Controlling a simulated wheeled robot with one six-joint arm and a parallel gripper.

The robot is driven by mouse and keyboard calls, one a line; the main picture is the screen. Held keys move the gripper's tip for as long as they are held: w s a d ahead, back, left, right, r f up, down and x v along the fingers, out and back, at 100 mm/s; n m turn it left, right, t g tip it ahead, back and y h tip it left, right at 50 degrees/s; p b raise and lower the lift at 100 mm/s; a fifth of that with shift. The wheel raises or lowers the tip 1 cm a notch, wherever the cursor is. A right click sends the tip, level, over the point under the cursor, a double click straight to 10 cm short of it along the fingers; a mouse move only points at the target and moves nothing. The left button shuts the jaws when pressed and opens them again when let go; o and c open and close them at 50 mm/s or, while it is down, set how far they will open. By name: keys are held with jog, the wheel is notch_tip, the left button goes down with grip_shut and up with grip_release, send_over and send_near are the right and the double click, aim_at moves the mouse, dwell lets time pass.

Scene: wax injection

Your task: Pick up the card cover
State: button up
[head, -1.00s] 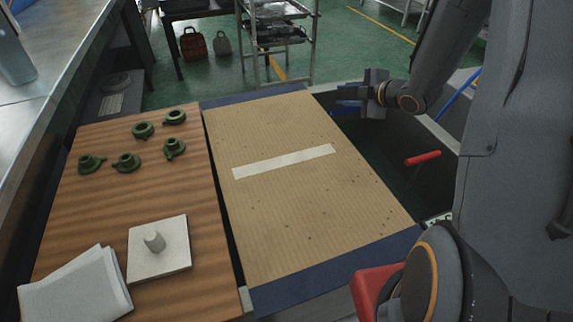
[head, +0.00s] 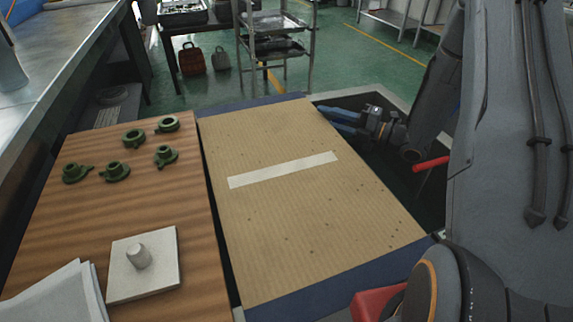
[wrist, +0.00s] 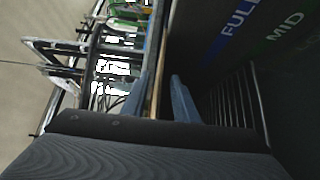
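The card cover (head: 290,215) is a flat brown corrugated sheet with a pale tape strip across it. It lies beside the wooden board, with dark blue bands at its near and far ends. My gripper (head: 325,113) is at its far right edge, with blue fingers pointing left toward it. In the wrist view, the two fingers (wrist: 159,78) stand apart, with a thin brown edge (wrist: 155,85) running between them. There seems to be a gap beside that edge, so the fingers look open around it, not closed on it.
The wooden board (head: 190,215) at left carries several green parts (head: 134,138), a white block with a peg (head: 143,275) and white sheets (head: 60,300). A red handle (head: 431,163) is right of the cover. A metal rack (head: 275,45) stands behind.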

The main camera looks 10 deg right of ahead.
jog(key=shift+x, duration=1.3)
grip_shut()
